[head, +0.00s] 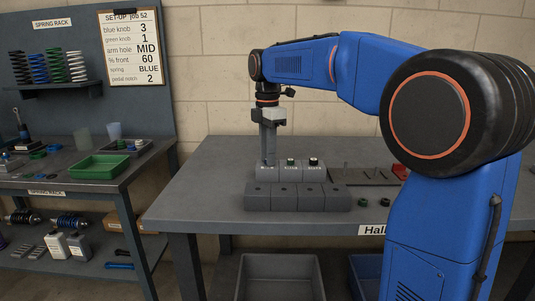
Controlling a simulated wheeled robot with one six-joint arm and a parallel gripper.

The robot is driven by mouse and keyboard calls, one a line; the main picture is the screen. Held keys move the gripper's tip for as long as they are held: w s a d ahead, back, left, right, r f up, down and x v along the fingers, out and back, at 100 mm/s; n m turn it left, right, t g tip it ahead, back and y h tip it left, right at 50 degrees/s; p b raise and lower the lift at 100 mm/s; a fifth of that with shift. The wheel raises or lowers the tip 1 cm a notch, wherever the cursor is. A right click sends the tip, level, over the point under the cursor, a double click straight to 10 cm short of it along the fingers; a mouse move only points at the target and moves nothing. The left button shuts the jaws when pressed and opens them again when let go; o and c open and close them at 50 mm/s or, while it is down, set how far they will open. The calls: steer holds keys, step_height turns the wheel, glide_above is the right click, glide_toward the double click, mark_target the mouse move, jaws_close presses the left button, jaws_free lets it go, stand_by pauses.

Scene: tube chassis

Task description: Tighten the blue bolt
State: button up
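My gripper (268,163) points straight down on the table at the left end of a grey block (289,173) with small labels. Its fingertips are at the block's top, at the leftmost of three places. The blue bolt does not show; the fingers cover that place, and I cannot tell whether they are shut on anything. Beside it on the block stand a green-topped bolt (291,161) and a black-topped bolt (313,161).
In front is a row of grey blocks with holes (298,197). To the right lie a dark slotted plate (362,176) and a red object (400,171). A side bench holds a green tray (100,167). A job card (132,47) hangs above. A grey bin (280,268) sits below.

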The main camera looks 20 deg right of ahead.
jaws_close()
steer(key=m, duration=0.4)
steer(key=shift+m, duration=0.6)
steer(key=shift+f+m, duration=0.1)
steer(key=shift+m, duration=2.5)
